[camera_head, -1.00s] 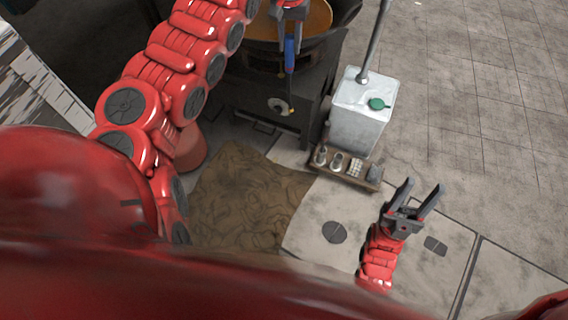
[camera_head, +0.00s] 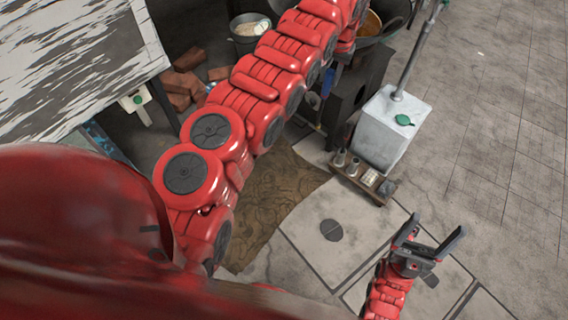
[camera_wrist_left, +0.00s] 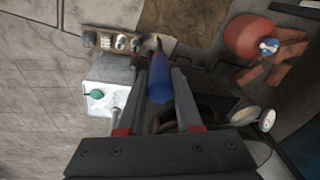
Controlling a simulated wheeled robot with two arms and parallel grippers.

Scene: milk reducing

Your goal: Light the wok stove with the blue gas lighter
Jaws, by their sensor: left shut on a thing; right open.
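The blue gas lighter (camera_head: 327,83) is held in my left gripper in front of the dark wok stove (camera_head: 366,82), its thin nozzle pointing down. In the left wrist view the lighter (camera_wrist_left: 160,84) lies between the two fingers of my left gripper (camera_wrist_left: 159,70), which is shut on it. A small pale-orange spot shows near its tip; I cannot tell whether it is a flame. The wok (camera_head: 393,22) is on the stove, partly hidden by my left arm, which also hides the stove's left part. My right gripper (camera_head: 438,230) is open and empty at lower right.
A white tank (camera_head: 385,130) with a green cap and a pipe stands right of the stove. A wooden tray (camera_head: 362,186) of small containers lies before it. A bucket (camera_head: 246,44) and bricks (camera_head: 184,82) are behind my left arm. The tiled floor at right is clear.

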